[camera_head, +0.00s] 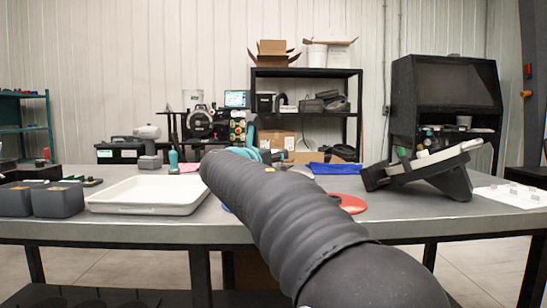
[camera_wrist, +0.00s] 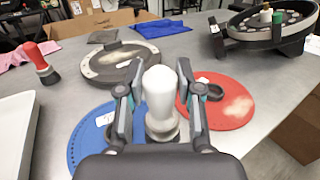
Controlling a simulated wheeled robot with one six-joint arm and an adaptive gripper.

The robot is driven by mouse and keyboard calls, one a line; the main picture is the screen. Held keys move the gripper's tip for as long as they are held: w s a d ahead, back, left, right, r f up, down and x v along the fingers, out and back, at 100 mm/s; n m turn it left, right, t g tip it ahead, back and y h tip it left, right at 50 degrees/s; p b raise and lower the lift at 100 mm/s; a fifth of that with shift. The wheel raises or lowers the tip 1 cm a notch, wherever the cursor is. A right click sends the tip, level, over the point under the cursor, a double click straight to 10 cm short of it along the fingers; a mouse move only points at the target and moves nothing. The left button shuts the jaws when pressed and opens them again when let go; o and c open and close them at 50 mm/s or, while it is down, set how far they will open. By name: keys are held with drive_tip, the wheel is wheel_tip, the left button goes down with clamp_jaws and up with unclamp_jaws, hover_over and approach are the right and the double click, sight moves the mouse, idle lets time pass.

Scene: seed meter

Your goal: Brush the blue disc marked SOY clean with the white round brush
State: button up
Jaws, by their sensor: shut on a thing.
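My gripper (camera_wrist: 160,92) is shut on the white round brush (camera_wrist: 160,88), which stands upright between the fingers in the wrist view. The brush's lower end is over the gap between the discs; whether it touches anything I cannot tell. The blue disc (camera_wrist: 84,140) lies flat on the table, left of and partly behind my gripper. It has a small white label whose letters I cannot read. No dust shows clearly on its visible part; the rest is hidden. In the head view, my arm hides the brush and leaves only a sliver of blue disc.
A red disc (camera_wrist: 222,102) with a pale dusty patch lies to the right. A dark round housing (camera_wrist: 100,72) is behind the blue disc. A red-handled brush (camera_wrist: 40,64) stands at left, near a white tray (camera_head: 112,207). A tilted black unit (camera_head: 425,170) stands at right.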

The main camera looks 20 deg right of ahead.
wheel_tip(320, 180, up, 2)
drive_tip(key=shift+r+p, duration=0.1)
drive_tip(key=shift+p, duration=0.6)
drive_tip(key=shift+d+r, duration=0.1)
drive_tip(key=shift+r, duration=0.75)
